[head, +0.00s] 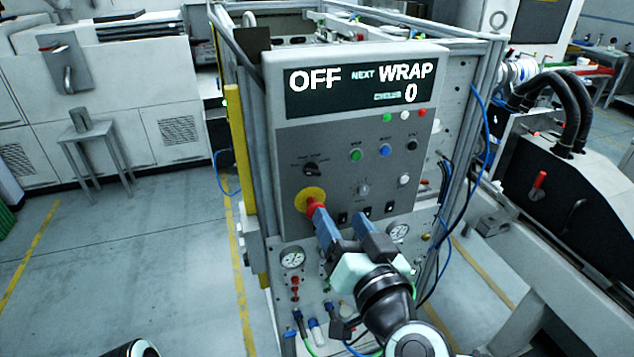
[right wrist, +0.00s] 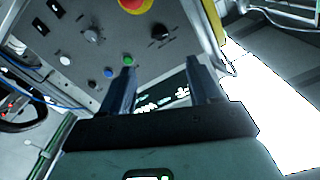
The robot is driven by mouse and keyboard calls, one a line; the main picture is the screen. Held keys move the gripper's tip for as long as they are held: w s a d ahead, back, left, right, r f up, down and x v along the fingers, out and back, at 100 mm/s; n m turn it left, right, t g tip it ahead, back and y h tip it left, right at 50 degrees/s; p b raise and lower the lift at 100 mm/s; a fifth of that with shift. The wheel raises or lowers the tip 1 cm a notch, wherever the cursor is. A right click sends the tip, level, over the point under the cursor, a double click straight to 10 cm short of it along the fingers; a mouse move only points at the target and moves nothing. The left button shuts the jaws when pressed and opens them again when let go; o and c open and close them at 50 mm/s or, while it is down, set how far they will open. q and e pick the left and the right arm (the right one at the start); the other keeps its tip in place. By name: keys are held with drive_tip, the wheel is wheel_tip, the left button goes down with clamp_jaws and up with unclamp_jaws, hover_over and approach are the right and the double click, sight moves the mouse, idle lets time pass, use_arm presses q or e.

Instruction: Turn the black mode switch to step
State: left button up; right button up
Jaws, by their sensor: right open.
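The black mode switch (head: 311,169) is a round knob on the left side of the grey control panel (head: 290,205), above the red emergency stop. It also shows in the right wrist view (right wrist: 159,31), beyond the fingertips. The panel's display reads OFF, NEXT WRAP and 0. My right gripper (head: 342,214) is open in front of the lower panel, below and to the right of the switch, apart from it. Its two fingers show in the right wrist view (right wrist: 163,64) with nothing between them. My left gripper is not in view.
The red emergency stop (head: 312,206) on its yellow disc is close to my right gripper's left finger in the head view. A grey knob (head: 363,190), a green button (head: 355,155) and a blue button (head: 384,151) are nearby. Gauges (head: 292,257) and hoses lie below.

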sight(313, 174)
drive_tip(key=x, duration=1.3)
drive_tip(key=shift+f, duration=0.1)
drive_tip(key=c, duration=1)
